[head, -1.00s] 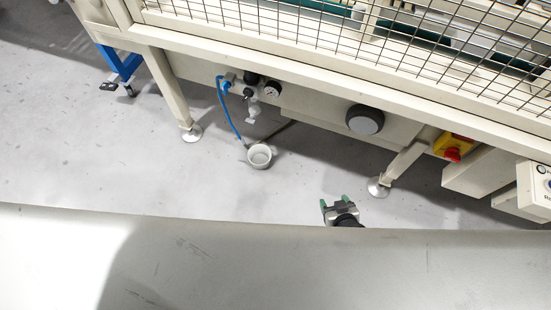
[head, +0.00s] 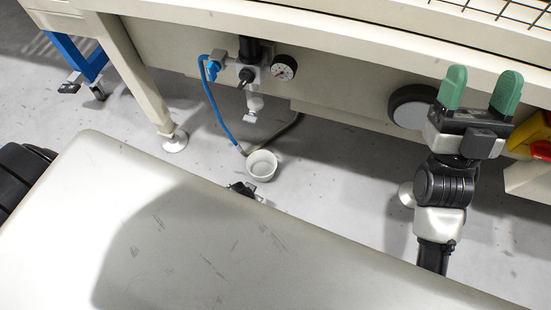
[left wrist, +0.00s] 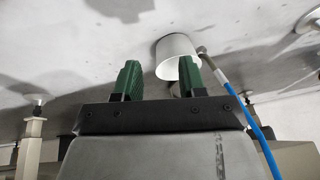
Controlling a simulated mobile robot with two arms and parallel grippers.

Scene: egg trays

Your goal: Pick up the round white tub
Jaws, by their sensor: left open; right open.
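The round white tub (head: 262,166) stands upright on the grey floor below the machine, its open top showing in the head view. In the left wrist view the tub (left wrist: 176,55) shows beyond the fingertips, nearer the right-hand finger, which overlaps its lower edge. My left gripper (left wrist: 160,75) is open with two green fingers and nothing between them. In the head view only a small dark part beside the tub, at the edge of my base, may belong to it. My right gripper (head: 482,82) is open and empty, raised at the right, well away from the tub.
A blue hose (head: 216,112) runs down from the valve and gauge (head: 284,67) to the tub's side. The machine's leg (head: 135,75) and foot (head: 174,142) stand to the left. The machine's frame overhangs behind the tub. Floor right of the tub is clear.

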